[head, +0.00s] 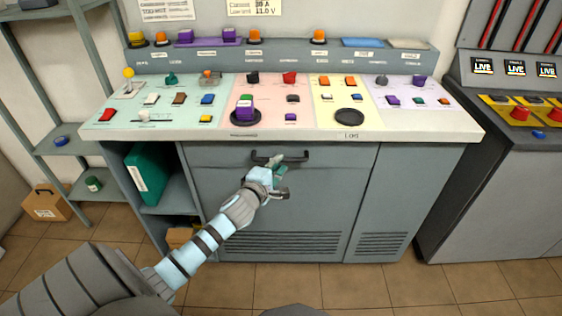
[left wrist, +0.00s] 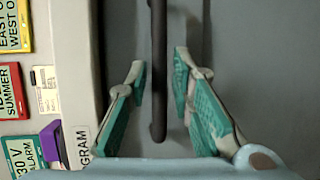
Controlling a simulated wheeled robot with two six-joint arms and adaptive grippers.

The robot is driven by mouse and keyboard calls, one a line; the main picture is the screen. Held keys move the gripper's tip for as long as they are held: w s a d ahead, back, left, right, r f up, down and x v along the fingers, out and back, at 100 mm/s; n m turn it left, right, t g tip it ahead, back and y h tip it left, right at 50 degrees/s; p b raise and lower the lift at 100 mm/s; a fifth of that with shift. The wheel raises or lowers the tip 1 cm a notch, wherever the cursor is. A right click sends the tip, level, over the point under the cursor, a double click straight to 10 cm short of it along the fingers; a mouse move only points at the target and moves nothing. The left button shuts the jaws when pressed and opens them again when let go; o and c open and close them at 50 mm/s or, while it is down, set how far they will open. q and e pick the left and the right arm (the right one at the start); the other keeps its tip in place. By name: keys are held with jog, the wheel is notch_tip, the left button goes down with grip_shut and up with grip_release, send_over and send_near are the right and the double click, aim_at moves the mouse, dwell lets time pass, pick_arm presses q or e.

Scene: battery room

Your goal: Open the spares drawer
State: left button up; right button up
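The drawer front (head: 225,160) is a grey panel just under the console's worktop and looks shut. It has a dark bar handle (head: 295,155), which also runs upright through the middle of the left wrist view (left wrist: 158,35). My left gripper (head: 278,168) is at the handle, covering part of it in the head view. In the left wrist view its two green-padded fingers (left wrist: 160,85) are open, one on each side of the bar, with a gap showing on both sides. No spares label is readable on the drawer.
The console top (head: 400,125) overhangs above the drawer, with several buttons and knobs. A cubby with a green binder (head: 147,175) is left of the drawer. A vented cabinet door (head: 290,215) is below. A dark cabinet (head: 480,190) stands right. The floor in front is clear.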

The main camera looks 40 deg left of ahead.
aim_at(297, 154)
pick_arm(q)
jog(key=shift+x, duration=1.7)
grip_shut()
